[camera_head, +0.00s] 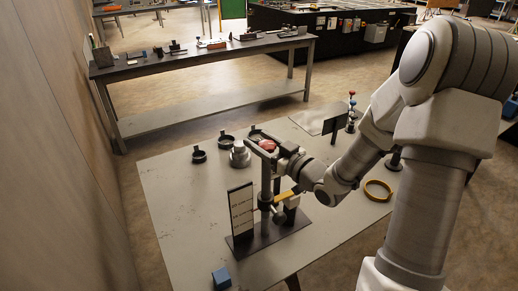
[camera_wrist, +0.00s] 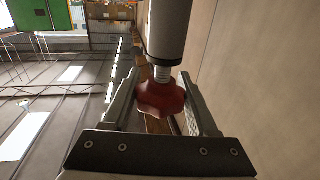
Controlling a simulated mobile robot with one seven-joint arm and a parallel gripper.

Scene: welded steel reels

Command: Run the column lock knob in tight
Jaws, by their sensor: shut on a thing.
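The column lock knob is a red lobed knob (camera_wrist: 160,97) on a threaded shaft, seen in the wrist view between my two fingers. Bare thread shows between the knob and the grey cylindrical part (camera_wrist: 167,30) above it in the picture. My gripper (camera_wrist: 163,103) is shut on the knob, one finger on each side. In the head view the red knob (camera_head: 268,145) shows small at the top of the stand, with my gripper (camera_head: 270,150) around it. The stand has an upright column (camera_head: 265,186) on a dark base plate (camera_head: 242,247). Finger contact is partly hidden there.
A white panel with dark markings (camera_head: 241,208) stands beside the column. A wall runs along the left.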

